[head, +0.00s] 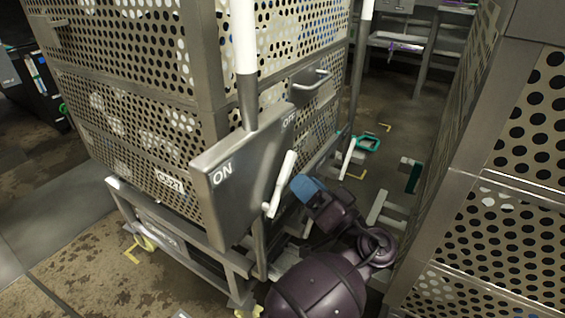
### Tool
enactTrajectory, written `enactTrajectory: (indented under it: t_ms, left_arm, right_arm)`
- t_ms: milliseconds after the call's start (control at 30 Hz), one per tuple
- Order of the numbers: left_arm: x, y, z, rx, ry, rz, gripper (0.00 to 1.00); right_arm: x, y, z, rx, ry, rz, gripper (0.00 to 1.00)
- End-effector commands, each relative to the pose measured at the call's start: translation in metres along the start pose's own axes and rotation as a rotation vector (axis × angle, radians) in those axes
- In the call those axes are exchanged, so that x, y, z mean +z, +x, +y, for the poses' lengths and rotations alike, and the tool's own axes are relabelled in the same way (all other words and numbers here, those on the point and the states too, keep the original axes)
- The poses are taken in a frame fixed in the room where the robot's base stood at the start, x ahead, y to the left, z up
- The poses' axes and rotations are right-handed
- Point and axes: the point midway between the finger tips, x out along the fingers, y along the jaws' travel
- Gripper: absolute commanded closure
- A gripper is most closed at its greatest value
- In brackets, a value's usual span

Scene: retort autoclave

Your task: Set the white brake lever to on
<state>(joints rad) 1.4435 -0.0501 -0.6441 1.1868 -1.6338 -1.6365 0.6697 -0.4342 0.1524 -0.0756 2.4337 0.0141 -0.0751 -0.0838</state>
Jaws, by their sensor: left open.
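The white brake lever (281,182) is on the grey brake panel (232,178), which is fixed to the perforated cart. The panel is marked ON at its left and OFF at its upper right. The lever stands on the right part of the panel, its upper end leaning right, toward the OFF side. My left gripper (306,187), with a blue tip, is just right of the lever, apparently apart from it. It is open and empty. Its exact depth from the lever is hard to tell. My right gripper is out of view.
The perforated cart (130,100) fills the left, with an upright white-gripped handle (246,38) beside the panel. Another perforated cart (500,190) stands close on the right. A narrow aisle runs between them, with a teal-handled object (368,143) on the floor.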

Motion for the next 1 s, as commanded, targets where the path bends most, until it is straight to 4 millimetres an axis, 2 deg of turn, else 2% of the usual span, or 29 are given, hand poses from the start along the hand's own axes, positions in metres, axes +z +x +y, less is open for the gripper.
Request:
enactTrajectory:
  t_ms: [500, 900, 1000]
  left_arm:
    - [0.002, 0.064, 0.001, 0.002, 0.002, -0.002, 0.49]
    - [0.000, 0.072, 0.000, 0.002, 0.002, -0.001, 0.49]
    - [0.000, 0.072, 0.000, 0.002, 0.002, -0.001, 0.63]
  right_arm:
    - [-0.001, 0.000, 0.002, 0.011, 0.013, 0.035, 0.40]
    - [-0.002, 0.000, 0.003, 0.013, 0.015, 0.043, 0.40]
    - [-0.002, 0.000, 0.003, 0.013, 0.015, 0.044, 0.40]
